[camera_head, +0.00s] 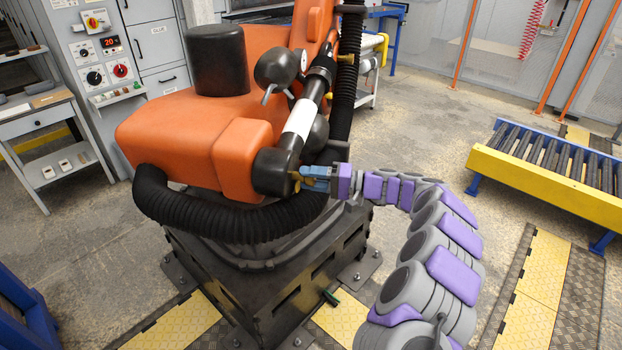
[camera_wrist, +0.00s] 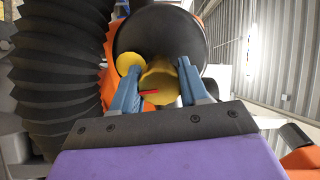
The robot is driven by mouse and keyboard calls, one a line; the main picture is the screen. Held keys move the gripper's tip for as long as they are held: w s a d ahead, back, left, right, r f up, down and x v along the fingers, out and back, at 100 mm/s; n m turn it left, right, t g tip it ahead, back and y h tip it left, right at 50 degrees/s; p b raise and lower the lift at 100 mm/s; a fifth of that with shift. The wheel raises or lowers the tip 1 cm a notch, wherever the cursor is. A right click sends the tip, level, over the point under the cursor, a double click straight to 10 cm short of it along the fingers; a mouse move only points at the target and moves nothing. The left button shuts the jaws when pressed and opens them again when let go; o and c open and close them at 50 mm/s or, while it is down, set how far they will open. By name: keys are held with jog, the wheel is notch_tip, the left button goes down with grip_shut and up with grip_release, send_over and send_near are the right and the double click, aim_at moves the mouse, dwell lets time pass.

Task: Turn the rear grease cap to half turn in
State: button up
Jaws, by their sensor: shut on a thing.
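A yellow cap (camera_wrist: 160,80) sits on the dark round end of a cylinder (camera_wrist: 185,32) of the big orange robot. A small red mark shows at its lower left. My gripper (camera_wrist: 157,76) has its blue fingers shut on the cap from both sides. A second yellow round piece (camera_wrist: 128,63) is at the upper left, beside the left finger. In the head view my gripper (camera_head: 304,178) reaches the dark cylinder end (camera_head: 273,172) from the right, and the fingers hide most of the cap. I cannot read the cap's turn angle.
A black ribbed hose (camera_head: 215,215) loops around the orange robot's base, and it stands close at left in the wrist view (camera_wrist: 60,70). A yellow roller conveyor (camera_head: 545,180) is at right. A grey control cabinet (camera_head: 110,55) is at back left. Open floor (camera_head: 430,110) lies between.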

jog(key=shift+f+m+p, duration=0.2)
jog(key=shift+m+p, duration=0.15)
jog(key=shift+m, duration=0.75)
jog(key=o, duration=1)
jog(key=shift+o, duration=0.2)
jog(key=shift+r, duration=0.1)
jog(key=shift+d, duration=0.3)
jog(key=s+d+p, duration=0.2)
jog(key=d, duration=1.4)
jog(key=shift+d, duration=0.4)
